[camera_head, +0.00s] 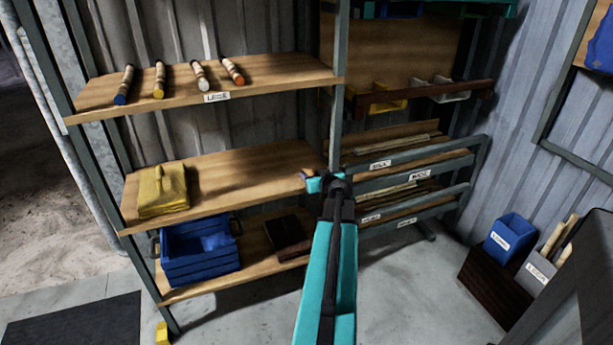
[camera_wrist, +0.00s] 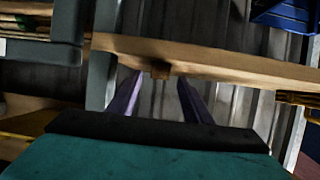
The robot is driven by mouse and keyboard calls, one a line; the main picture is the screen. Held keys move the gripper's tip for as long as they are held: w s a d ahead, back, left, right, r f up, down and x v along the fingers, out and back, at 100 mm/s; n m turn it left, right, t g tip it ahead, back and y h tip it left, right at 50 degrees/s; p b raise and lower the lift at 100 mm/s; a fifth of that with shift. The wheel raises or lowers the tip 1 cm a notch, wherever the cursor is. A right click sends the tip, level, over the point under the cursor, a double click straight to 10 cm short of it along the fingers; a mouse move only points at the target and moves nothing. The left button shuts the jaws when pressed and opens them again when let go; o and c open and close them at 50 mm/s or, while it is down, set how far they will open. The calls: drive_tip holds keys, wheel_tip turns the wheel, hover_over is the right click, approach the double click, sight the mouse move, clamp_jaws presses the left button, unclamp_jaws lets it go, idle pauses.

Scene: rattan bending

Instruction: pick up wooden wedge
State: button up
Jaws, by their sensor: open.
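A small brown block, which looks like the wooden wedge (camera_wrist: 161,70), sits at the front edge of the middle shelf (camera_wrist: 225,62), near its right end. The wrist view appears upside down, so the block shows under the board there. My gripper (camera_wrist: 160,82) is open, its two purple fingers pointing at the shelf edge, one on each side of the block in that picture. I cannot tell whether they touch it. In the head view my gripper (camera_head: 308,177) is at the right end of the middle shelf, beside the upright post, and largely hides the block.
A yellow stack (camera_head: 163,190) lies at the left of the middle shelf. A blue crate (camera_head: 200,252) and a dark item (camera_head: 287,235) are on the shelf below. A rack with labelled rails (camera_head: 415,178) is close on the right.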

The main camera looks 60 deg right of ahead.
sight(311, 173)
drive_tip(key=shift+x, duration=1.6)
drive_tip(key=shift+r, duration=0.1)
drive_tip(key=shift+c, duration=0.2)
drive_tip(key=c, duration=1.1)
